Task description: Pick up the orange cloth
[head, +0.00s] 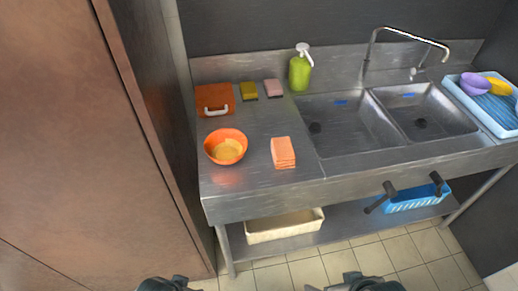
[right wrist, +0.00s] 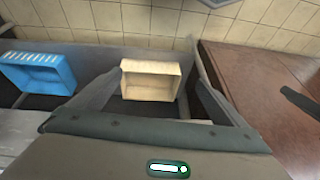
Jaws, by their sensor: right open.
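The orange cloth (head: 283,152), a folded salmon-orange stack, lies on the steel counter (head: 255,178) near its front edge. It is left of the sink and right of the orange bowl; I cannot make it out in the right wrist view. My right gripper (head: 345,285) shows partly at the bottom edge of the head view, well below and in front of the counter. In the right wrist view its fingers (right wrist: 156,78) are spread with nothing between them. My left gripper (head: 168,285) is cut off at the bottom edge, and its jaws cannot be made out.
An orange bowl (head: 226,147), orange box (head: 215,98), yellow sponge (head: 248,90), pink sponge (head: 273,88) and green bottle (head: 300,72) stand around the cloth. A beige basket (head: 284,226) and blue basket (head: 418,199) are below. A brown cabinet (head: 80,130) borders the left.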

